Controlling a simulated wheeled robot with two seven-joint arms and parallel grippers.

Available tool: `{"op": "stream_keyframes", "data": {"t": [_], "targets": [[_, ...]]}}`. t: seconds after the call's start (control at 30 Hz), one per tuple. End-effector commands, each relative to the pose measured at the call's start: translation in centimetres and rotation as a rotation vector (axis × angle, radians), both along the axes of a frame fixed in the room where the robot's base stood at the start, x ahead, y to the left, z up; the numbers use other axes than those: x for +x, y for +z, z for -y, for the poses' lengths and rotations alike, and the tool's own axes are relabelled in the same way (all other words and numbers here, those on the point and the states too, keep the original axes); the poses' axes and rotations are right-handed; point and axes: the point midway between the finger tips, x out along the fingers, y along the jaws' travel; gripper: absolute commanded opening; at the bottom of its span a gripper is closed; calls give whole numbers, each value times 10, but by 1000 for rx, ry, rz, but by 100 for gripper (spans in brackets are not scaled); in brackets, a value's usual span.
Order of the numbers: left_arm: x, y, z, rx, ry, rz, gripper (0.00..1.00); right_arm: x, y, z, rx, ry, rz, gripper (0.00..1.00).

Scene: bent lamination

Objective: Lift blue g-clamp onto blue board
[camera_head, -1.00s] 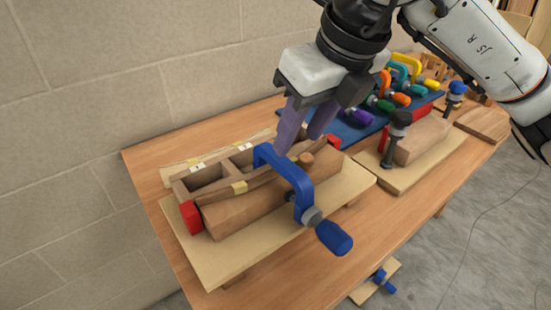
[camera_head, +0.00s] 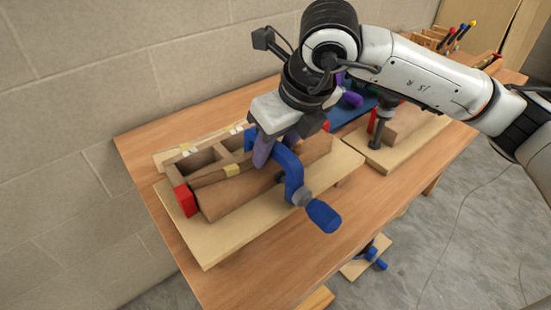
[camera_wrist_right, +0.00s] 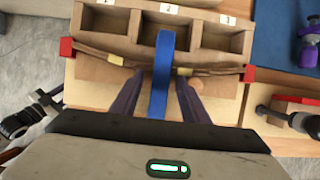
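The blue g-clamp (camera_head: 291,174) sits over the bent wooden strips and the wooden form, its blue handle (camera_head: 323,215) sticking out toward the front. My right gripper (camera_head: 264,152) is lowered at the clamp's frame. In the right wrist view the blue bar of the clamp (camera_wrist_right: 162,70) stands between the two purple fingers (camera_wrist_right: 160,97), with small gaps seeming to show on both sides. The blue board (camera_head: 352,113) lies behind, partly hidden by my right arm; it also shows in the right wrist view (camera_wrist_right: 282,35). My left gripper is not in view.
A wooden tray with numbered compartments (camera_wrist_right: 190,22) stands behind the strips, with red end blocks (camera_head: 185,200) nearby. A second form with a black clamp (camera_head: 377,130) stands to the right. The table's front edge is bare.

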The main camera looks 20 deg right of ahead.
Motion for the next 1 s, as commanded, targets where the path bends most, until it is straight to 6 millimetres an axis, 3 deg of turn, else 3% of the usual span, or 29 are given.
{"op": "stream_keyframes", "data": {"t": [0.03,0.23,0.67,0.83,1.0], "targets": [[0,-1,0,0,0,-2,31,0,0,0,0,0,0,35],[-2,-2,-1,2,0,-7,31,0,1,0,0,0,0,1],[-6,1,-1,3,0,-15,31,1,11,-1,2,1,5,0],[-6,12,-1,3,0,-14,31,1,33,-2,2,2,6,0],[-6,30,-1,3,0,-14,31,2,68,-3,2,5,6,0]]}}
